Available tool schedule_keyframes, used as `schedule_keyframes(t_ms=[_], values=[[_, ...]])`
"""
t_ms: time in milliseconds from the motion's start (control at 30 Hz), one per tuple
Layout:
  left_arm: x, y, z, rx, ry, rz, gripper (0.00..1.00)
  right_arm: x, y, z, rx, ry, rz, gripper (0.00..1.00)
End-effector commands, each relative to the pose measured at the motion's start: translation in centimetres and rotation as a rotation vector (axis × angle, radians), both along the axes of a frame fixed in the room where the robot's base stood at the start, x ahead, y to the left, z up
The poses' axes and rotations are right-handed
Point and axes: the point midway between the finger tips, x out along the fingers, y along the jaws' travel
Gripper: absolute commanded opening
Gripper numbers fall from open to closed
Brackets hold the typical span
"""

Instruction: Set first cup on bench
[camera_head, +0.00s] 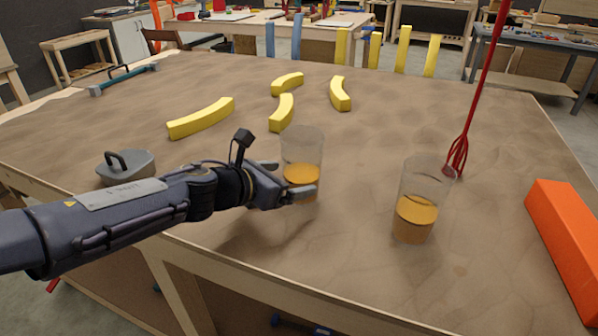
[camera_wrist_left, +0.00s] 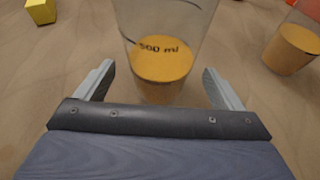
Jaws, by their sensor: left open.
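One clear cup (camera_head: 302,150) with orange liquid stands upright on the brown-topped bench (camera_head: 270,228). My left gripper (camera_head: 305,180) is open around its lower part, with one finger at the front and one behind. In the left wrist view the same cup (camera_wrist_left: 165,60), marked "500 ml", stands between and a little beyond the open fingers (camera_wrist_left: 158,85). A second clear cup (camera_head: 416,205) with orange liquid stands upright on the bench to the right; it also shows in the left wrist view (camera_wrist_left: 293,48). My right gripper is not in view.
Several yellow curved blocks (camera_head: 200,118) lie behind the cups. A grey handled tool (camera_head: 126,168) sits left, close behind my left arm. A red whisk (camera_head: 458,155) stands behind the second cup. An orange block (camera_head: 570,245) lies at the right edge.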

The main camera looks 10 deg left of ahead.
Motion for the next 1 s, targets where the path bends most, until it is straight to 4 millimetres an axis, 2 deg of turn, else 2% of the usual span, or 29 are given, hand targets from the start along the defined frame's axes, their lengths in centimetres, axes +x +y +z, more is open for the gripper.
schedule_keyframes(t_ms=[33,200,400,900,1000], values=[[-1.0,0.7,1.0,0.0,-0.003,0.004,0.89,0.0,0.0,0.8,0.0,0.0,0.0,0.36],[-3.6,2.3,2.1,-0.001,-0.002,0.003,0.89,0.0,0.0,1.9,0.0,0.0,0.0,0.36],[-5.3,3.4,2.7,-0.002,0.0,0.002,0.89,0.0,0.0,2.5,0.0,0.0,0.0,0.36],[-5.6,3.6,2.7,-0.002,0.001,0.001,0.89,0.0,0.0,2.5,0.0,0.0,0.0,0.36],[-5.5,4.0,3.4,-0.047,0.011,0.045,0.89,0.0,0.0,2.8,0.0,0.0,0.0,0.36]])
